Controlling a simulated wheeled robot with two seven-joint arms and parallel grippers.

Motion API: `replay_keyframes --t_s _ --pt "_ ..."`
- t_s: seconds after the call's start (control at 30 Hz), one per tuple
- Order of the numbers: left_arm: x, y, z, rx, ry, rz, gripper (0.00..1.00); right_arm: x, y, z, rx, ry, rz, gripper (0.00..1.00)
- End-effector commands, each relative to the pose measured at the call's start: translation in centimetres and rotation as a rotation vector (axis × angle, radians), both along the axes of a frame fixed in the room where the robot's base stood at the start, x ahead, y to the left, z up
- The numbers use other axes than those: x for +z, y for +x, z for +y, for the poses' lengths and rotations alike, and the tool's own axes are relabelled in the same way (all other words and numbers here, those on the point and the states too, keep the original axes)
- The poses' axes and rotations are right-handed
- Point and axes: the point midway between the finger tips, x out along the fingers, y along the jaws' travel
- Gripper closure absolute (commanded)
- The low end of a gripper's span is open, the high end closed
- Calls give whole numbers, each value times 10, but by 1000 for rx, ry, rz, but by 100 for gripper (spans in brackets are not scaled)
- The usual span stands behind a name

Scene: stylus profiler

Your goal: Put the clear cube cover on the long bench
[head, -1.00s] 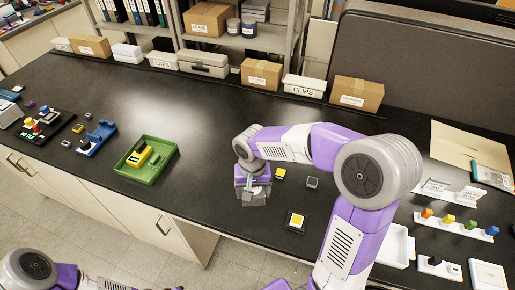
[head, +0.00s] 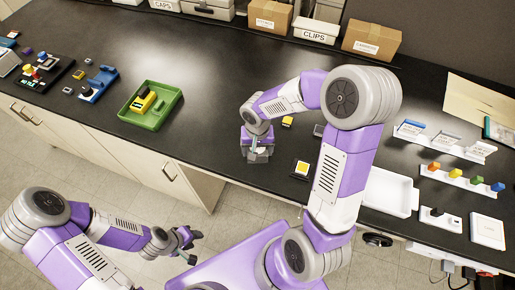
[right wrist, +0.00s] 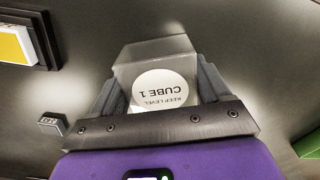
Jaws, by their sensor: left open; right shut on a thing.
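The clear cube cover (right wrist: 152,52) is a see-through box between the fingers of my right gripper (right wrist: 158,95) in the right wrist view. A round white label reading "KEEP LEVEL CUBE 1" shows at it. In the head view my right gripper (head: 258,153) is shut on it near the front edge of the long black bench (head: 215,85). Whether the cover touches the bench is unclear. My left gripper (head: 188,246) is open and empty, in front of the bench over the floor.
A black-framed yellow square (head: 302,169) lies right of my right gripper, with a small yellow block (head: 288,121) behind. A green tray (head: 150,106) stands to the left; bare bench lies between. A white tray (head: 390,193) is at the right.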

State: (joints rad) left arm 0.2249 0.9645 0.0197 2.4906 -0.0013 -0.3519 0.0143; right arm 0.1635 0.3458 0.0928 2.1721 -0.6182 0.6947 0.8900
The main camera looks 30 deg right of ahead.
Motion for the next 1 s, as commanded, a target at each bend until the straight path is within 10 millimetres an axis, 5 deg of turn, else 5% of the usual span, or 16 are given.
replay_keyframes --t_s 0.23,0.27,0.4,0.77,1.0 --pt "-5 0 0 0 0 0 57 -3 0 0 0 0 -1 53" --pt "-5 0 0 0 0 0 57 -3 0 0 0 0 -1 22" --pt "-3 0 0 0 0 0 57 -2 0 0 0 0 -1 1" --pt "3 0 0 0 0 0 57 4 0 0 0 0 0 0" --pt "12 0 0 0 0 0 57 53 2 0 -1 -2 -8 0"
